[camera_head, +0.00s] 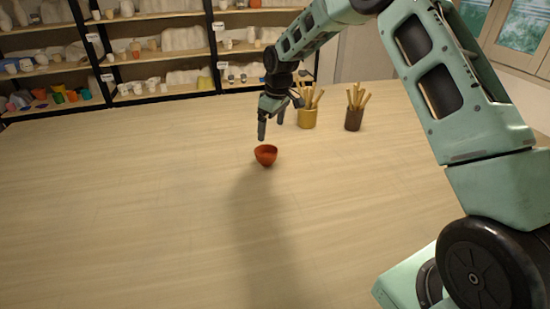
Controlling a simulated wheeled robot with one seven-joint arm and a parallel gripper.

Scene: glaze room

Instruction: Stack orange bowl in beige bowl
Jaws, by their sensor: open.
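The gap between fingertips and bowl rim is hard to judge from this angle. No beige bowl can be made out on the table; I cannot tell whether something lies inside the orange bowl.
A yellow pot (308,118) and a brown pot (353,120), both holding wooden sticks or tools, stand at the back right, close to my gripper. The table (120,200) is clear to the left and front. Shelves (150,55) of pottery stand behind.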

